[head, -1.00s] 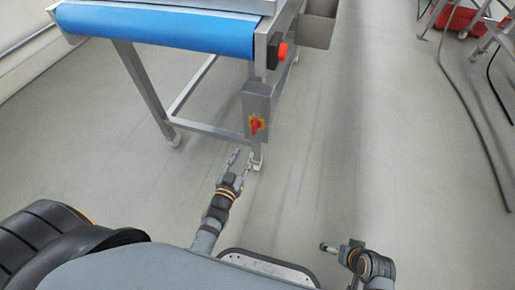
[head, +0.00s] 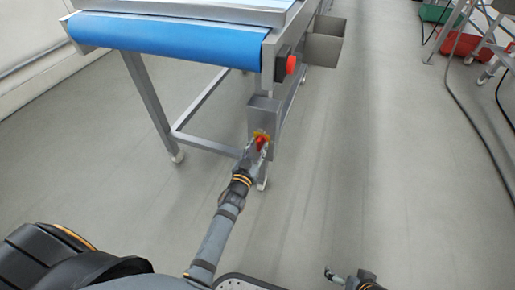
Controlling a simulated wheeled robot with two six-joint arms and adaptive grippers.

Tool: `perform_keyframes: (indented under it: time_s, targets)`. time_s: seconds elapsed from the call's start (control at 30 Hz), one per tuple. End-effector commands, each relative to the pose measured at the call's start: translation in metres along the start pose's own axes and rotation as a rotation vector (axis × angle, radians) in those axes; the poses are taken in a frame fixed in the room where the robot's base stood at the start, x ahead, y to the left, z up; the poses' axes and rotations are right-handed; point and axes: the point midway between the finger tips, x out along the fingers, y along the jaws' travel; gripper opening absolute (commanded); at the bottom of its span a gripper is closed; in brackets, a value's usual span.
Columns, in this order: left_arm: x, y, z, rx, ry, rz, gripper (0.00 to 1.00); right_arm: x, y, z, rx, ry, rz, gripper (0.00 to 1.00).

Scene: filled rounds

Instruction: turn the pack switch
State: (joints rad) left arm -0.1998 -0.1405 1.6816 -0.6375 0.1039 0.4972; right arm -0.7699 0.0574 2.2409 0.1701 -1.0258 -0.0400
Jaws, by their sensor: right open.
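The pack switch (head: 262,140) is a red knob on a yellow plate, on the grey switch box (head: 262,114) fixed to the conveyor's front leg. My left gripper (head: 256,154) is right at the switch, its fingertips reaching up to the knob and partly covering it. I cannot tell whether the fingers touch or close on the knob. My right gripper (head: 331,274) is open and empty, low in the picture over bare floor, well away from the switch.
The conveyor with a blue belt (head: 170,39) stands above the switch, on metal legs. A red push button (head: 291,64) sits above the box, with a grey bin (head: 322,48) behind it. A red crate (head: 466,42) and cables lie far right. The middle floor is clear.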

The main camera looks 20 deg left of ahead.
Motion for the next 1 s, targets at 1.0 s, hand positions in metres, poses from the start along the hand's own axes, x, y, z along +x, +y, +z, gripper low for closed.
perform_keyframes:
  time_s: [1.0]
  targets:
    - [0.0016,0.0004,0.0005,0.073,-0.001,0.000,0.00,0.0003,-0.0001,-0.0002,0.001,0.002,0.000,1.00]
